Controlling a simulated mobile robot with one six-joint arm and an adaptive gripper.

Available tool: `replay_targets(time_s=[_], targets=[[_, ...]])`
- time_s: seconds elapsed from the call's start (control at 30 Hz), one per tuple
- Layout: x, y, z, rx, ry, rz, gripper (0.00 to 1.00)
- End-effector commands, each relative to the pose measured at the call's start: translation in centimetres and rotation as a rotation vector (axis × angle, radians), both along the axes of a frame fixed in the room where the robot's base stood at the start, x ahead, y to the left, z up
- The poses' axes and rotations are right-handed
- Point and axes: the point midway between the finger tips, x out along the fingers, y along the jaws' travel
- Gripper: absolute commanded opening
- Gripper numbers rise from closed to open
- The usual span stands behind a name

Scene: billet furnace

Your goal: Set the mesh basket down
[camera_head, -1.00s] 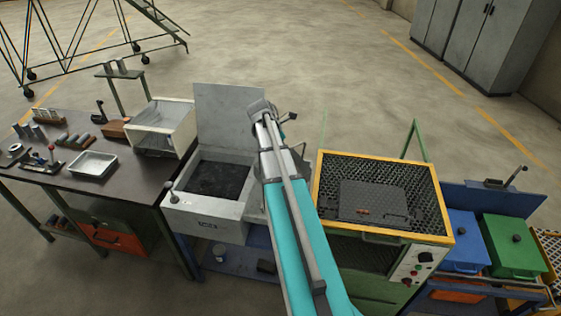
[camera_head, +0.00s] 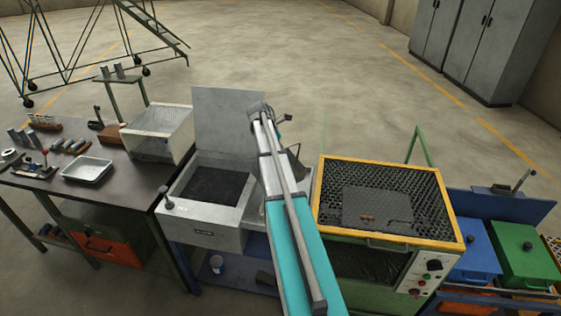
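My arm reaches away from the camera over the space between the grey tank unit (camera_head: 212,236) and the yellow-rimmed furnace unit (camera_head: 391,238). Its far end is above the right side of the tank unit. My gripper's fingers are hidden behind the arm, so I cannot see whether they are open or shut. A small dark piece (camera_head: 298,163) shows just right of the arm. I cannot tell whether it is part of the mesh basket, my gripper or something else. No mesh basket can be made out clearly.
A dark-topped bench (camera_head: 113,211) with a metal tray (camera_head: 87,170) and a white open box (camera_head: 158,130) is at left. The tank has a raised grey lid (camera_head: 228,120). Blue (camera_head: 468,262) and green (camera_head: 524,254) lidded bins stand right.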

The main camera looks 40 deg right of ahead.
Motion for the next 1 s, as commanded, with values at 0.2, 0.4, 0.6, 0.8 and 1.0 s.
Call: replay_targets(time_s=[0.2,0.4,0.6,0.8,1.0], targets=[[0.8,-0.5,-1.1,-0.001,0.001,0.000,0.00],[0.8,-0.5,-1.2,-0.001,0.001,0.000,0.00],[0.8,-0.5,-1.1,-0.001,0.001,0.000,0.00],[1.1,-0.7,-1.6,-0.001,0.001,0.000,0.00],[1.6,-1.0,-3.0,-0.001,0.001,0.000,0.00]])
